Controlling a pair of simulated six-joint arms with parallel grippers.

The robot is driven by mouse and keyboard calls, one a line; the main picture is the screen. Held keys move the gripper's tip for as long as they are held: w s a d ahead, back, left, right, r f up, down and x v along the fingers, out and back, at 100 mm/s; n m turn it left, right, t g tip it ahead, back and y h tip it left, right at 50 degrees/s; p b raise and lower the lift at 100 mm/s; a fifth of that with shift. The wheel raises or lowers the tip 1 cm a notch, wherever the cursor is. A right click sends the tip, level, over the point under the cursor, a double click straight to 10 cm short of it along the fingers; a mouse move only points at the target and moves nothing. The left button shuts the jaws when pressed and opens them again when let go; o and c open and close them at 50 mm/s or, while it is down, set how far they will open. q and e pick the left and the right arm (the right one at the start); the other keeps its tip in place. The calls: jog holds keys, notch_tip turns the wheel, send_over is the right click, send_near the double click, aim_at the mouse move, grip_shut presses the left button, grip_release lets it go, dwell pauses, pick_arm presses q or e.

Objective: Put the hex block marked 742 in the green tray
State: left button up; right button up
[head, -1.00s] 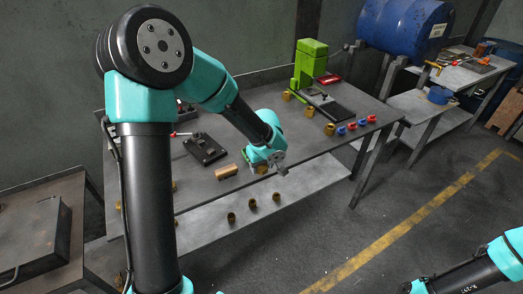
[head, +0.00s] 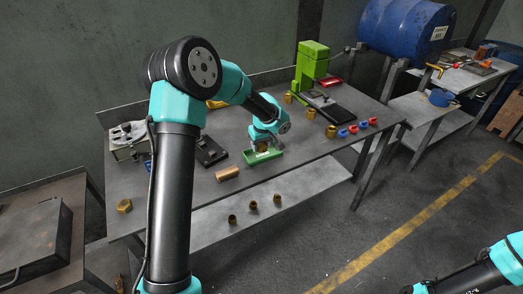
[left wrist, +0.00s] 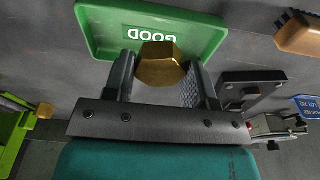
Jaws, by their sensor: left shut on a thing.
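My left gripper (head: 262,143) is shut on a brass hex block, pointing down at the green tray (head: 264,157). In the left wrist view the hex block (left wrist: 161,66) sits between the two fingers and overlaps the near part of the tray (left wrist: 105,38), which is marked GOOD. I cannot tell whether the block touches the tray floor. No number on the block can be read. Another brass hex block (head: 124,206) lies at the table's left end. My right gripper (head: 410,288) is barely in view at the bottom edge; its fingers are unclear.
A green press (head: 311,64) stands at the back. Brass, blue and red pieces (head: 352,129) line the table's right front. Several brass pieces (head: 253,205) sit on the lower shelf.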

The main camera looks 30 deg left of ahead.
aim_at(262, 155)
pick_arm(q)
jog(key=shift+w+a, duration=0.15)
jog(key=shift+w, duration=0.1)
jog(key=shift+w+a+f, duration=0.1)
jog(key=shift+f, duration=1.65)
jog(key=shift+f, duration=0.1)
jog(key=o, duration=1.1)
jog(key=shift+f, duration=0.1)
jog(key=r, duration=0.4)
jog(key=d+r, duration=0.1)
jog(key=r, duration=0.3)
jog(key=s+r, duration=0.1)
jog(key=r, duration=0.3)
jog(key=shift+d+r, duration=0.15)
jog(key=shift+d, duration=0.15)
